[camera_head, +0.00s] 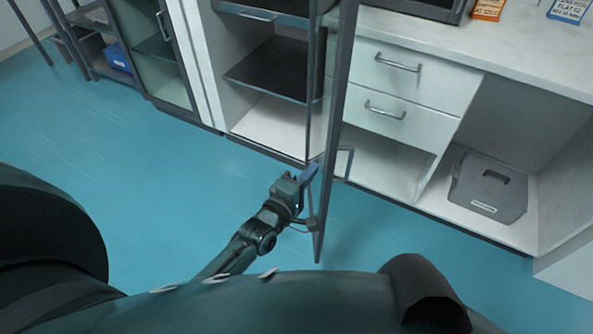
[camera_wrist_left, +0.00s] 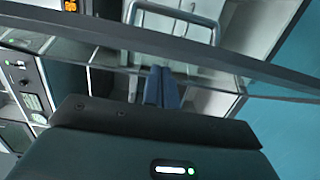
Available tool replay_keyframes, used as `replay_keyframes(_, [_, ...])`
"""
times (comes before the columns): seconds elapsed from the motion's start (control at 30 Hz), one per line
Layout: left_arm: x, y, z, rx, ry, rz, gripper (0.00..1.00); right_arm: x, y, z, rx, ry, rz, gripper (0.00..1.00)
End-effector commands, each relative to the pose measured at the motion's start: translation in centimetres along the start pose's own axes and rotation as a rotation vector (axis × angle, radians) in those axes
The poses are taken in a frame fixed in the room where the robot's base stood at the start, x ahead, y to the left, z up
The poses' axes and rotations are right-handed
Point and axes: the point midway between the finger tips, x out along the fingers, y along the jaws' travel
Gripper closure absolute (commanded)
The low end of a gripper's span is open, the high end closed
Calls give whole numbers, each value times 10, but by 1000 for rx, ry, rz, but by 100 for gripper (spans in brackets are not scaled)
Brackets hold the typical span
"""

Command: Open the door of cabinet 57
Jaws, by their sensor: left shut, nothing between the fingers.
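A tall cabinet (camera_head: 268,125) with dark shelves stands open ahead of me; I cannot read any number on it. Its glass door (camera_head: 335,100), framed in dark grey, stands swung out towards me, nearly edge-on. The door's handle (camera_head: 348,163) is on its right face. My left gripper (camera_head: 309,173) is shut and empty, with blue fingers, at the inner, left side of the door, close to the glass. In the left wrist view the fingers (camera_wrist_left: 162,88) point at the door frame (camera_wrist_left: 230,68), with the handle (camera_wrist_left: 175,22) beyond. Touching cannot be told. My right gripper is out of view.
White drawers (camera_head: 400,85) and an open bay with a grey case (camera_head: 488,188) lie to the right, under a white worktop (camera_head: 490,50). Another glass-doored cabinet (camera_head: 160,50) stands left. The blue floor (camera_head: 130,170) is clear on the left.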

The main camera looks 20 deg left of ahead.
Motion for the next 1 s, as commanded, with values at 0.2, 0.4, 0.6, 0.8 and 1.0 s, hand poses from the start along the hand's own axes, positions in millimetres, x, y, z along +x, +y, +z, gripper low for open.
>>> replay_keyframes(0.2, [6, 0, 10, 0, 0, 0, 100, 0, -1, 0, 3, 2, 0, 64])
replay_keyframes(0.4, [7, 0, 11, 0, 0, 0, 100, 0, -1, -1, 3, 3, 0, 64])
replay_keyframes(0.6, [7, 0, 11, 0, 0, 0, 100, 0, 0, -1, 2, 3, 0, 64])
replay_keyframes(0.8, [7, 0, 11, 0, 0, 0, 100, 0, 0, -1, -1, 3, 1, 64])
replay_keyframes(1.0, [8, 0, 10, 2, 0, 0, 100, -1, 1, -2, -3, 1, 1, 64])
